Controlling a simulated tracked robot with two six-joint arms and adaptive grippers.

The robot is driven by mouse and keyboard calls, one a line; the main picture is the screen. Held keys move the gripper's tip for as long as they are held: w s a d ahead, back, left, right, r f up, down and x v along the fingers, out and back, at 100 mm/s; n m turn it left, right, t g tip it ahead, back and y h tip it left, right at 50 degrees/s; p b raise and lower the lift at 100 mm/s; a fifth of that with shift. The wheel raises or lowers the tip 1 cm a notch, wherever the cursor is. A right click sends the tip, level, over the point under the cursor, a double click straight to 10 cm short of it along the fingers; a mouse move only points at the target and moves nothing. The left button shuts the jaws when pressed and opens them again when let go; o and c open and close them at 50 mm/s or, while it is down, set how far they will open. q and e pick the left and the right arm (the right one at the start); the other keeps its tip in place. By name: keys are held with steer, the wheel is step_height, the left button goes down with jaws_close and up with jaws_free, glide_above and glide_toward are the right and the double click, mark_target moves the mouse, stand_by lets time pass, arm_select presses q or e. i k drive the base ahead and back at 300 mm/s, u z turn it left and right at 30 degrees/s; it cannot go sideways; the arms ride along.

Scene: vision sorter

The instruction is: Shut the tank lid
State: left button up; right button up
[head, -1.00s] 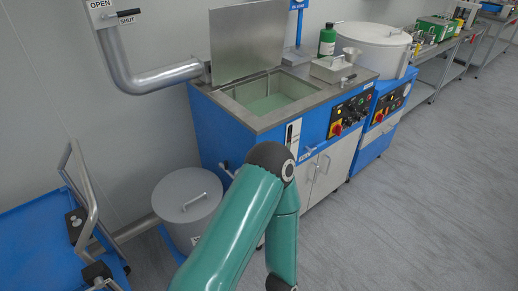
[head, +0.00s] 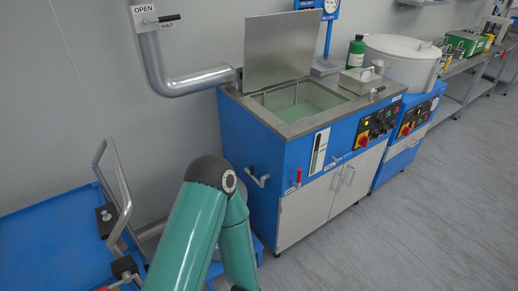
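The tank lid (head: 283,46) is a flat grey metal plate standing upright at the back left edge of the tank opening, so the tank is open. The tank (head: 262,138) is a blue cabinet with a steel top, and pale green liquid (head: 312,98) shows in its opening. One of my teal arms rises from the bottom edge and bends down again, left of and in front of the tank. Its gripper is below the picture. Neither gripper is in view.
A green bottle (head: 355,52) and a small grey lid with a handle (head: 361,78) are right of the opening. A large white drum (head: 402,62) stands further right. A blue cart (head: 50,240) is at left. A pipe (head: 190,84) runs behind. The right floor is clear.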

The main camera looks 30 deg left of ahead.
mark_target(278, 47)
steer(key=u, duration=0.85)
steer(key=i, duration=1.1)
steer(key=z, duration=1.25)
steer(key=k, duration=0.6)
steer(key=u, duration=0.1)
steer(key=i, duration=0.5)
steer(key=u, duration=0.1)
